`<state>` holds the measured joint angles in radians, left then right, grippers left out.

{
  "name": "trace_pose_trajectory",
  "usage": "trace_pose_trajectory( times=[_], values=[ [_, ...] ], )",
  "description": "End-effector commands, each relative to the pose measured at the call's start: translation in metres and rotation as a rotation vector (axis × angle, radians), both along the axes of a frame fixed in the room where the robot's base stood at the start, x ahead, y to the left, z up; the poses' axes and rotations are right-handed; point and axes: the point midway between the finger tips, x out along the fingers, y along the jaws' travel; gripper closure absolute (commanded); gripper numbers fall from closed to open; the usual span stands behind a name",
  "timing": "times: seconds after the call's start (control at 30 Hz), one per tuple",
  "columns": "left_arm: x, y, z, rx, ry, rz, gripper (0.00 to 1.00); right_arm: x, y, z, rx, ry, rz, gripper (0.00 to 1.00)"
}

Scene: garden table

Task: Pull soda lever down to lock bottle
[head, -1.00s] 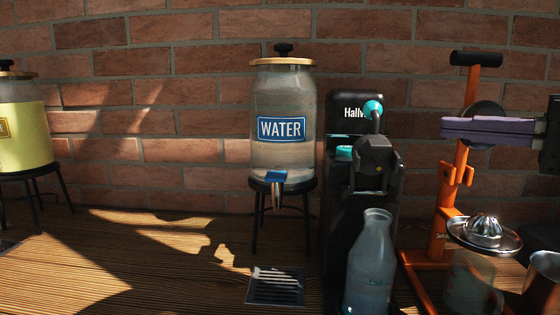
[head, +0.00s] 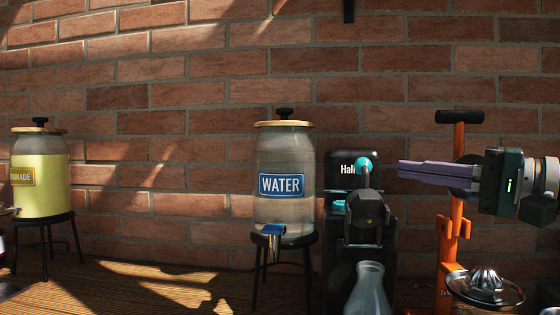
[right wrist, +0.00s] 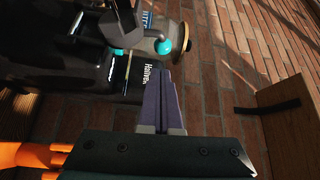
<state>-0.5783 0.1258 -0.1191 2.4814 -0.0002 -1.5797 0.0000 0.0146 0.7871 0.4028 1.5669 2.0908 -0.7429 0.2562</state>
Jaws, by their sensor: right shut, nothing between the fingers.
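The black soda machine (head: 340,235) stands right of the water dispenser. Its lever ends in a teal ball (head: 364,165) at the top, and the lever arm runs down to a dark round head (head: 366,213). The clear bottle (head: 369,290) stands upright below the head, its lower part out of view. My right gripper (head: 400,169) is shut and empty, its purple fingers pointing left, to the right of the teal ball and apart from it. In the right wrist view the shut fingers (right wrist: 163,90) are below the teal ball (right wrist: 163,46). My left gripper is not in view.
An orange juice press (head: 455,215) stands right of the machine, behind my right gripper. The water dispenser (head: 285,185) stands on a black stand to the left. The lemonade dispenser (head: 40,175) is at far left. A brick wall closes the back.

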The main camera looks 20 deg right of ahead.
Motion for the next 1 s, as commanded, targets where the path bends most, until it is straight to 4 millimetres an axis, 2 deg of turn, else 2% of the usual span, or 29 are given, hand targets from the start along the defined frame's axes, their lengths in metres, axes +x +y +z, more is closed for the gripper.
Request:
trace_pose_trajectory(
  times=[0.03,0.2,0.4,0.83,1.0],
  values=[
    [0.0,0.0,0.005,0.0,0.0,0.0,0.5,0.009,0.004,0.005,-0.002,-0.004,0.0,1.0],
    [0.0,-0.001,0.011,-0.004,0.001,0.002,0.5,0.033,0.015,0.006,0.0,-0.002,-0.001,1.0],
    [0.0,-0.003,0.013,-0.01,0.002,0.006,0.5,0.048,0.022,0.004,-0.001,0.0,-0.001,1.0],
    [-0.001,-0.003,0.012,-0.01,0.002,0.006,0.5,0.05,0.023,0.003,-0.003,-0.001,0.0,1.0],
    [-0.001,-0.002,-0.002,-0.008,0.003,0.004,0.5,0.051,0.023,0.0,-0.015,-0.022,0.0,1.0]
  ],
)
